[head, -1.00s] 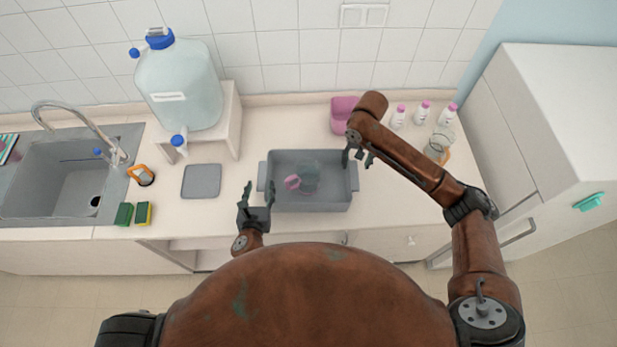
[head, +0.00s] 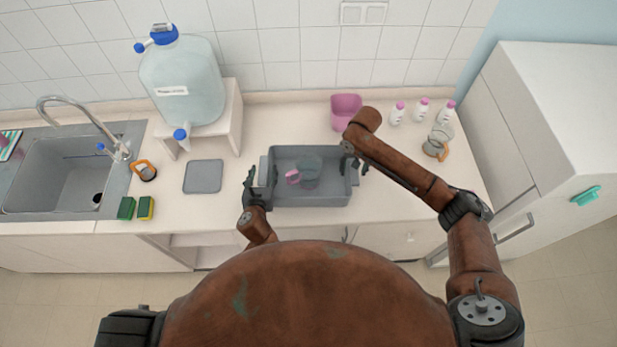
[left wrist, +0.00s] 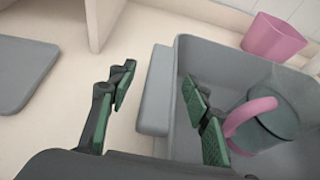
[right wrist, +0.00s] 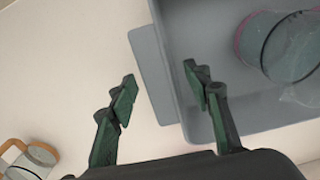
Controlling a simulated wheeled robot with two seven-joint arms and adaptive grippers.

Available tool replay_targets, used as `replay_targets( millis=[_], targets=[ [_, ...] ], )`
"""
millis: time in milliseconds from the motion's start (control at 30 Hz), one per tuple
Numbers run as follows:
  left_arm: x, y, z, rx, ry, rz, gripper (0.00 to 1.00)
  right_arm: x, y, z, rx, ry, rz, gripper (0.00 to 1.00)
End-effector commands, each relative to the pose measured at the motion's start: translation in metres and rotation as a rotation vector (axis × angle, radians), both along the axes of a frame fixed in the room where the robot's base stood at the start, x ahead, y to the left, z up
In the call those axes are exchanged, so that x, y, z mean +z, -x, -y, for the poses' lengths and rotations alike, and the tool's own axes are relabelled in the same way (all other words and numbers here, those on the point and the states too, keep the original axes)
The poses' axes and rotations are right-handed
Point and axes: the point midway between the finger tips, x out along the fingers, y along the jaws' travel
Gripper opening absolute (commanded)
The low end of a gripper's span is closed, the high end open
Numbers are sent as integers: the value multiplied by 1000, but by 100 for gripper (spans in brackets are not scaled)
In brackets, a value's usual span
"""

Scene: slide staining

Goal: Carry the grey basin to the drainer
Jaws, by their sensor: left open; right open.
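The grey basin (head: 310,200) stands on the counter in front of me, with a clear jug with a pink handle (head: 308,172) inside it. My left gripper (head: 262,184) is open at the basin's left handle; in the left wrist view its fingers (left wrist: 160,110) are on either side of the handle (left wrist: 158,92), one of them inside the basin. My right gripper (head: 352,166) is open at the right handle; in the right wrist view its fingers (right wrist: 160,95) straddle the handle (right wrist: 152,75). I see no drainer that I can identify for certain; a flat grey mat (head: 203,176) lies left of the basin.
A large water container (head: 182,85) on a white stand (head: 228,105) is at the back left. The sink (head: 60,180) is further left, with sponges (head: 136,208) beside it. A pink tub (head: 345,108), white bottles (head: 420,110) and a glass jar (head: 437,142) stand behind and right.

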Motion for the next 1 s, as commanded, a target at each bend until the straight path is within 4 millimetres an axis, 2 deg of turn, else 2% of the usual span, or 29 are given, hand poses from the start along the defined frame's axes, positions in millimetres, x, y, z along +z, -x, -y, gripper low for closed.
replay_targets(
  millis=[400, 1000],
  targets=[
    [-3, -6, 0, 0, 0, 0, 44, -6, 0, 0, 0, -1, 1, 44],
    [-2, -5, 0, 0, -1, 0, 2, -6, 0, 0, 0, 0, 1, 3]
  ],
)
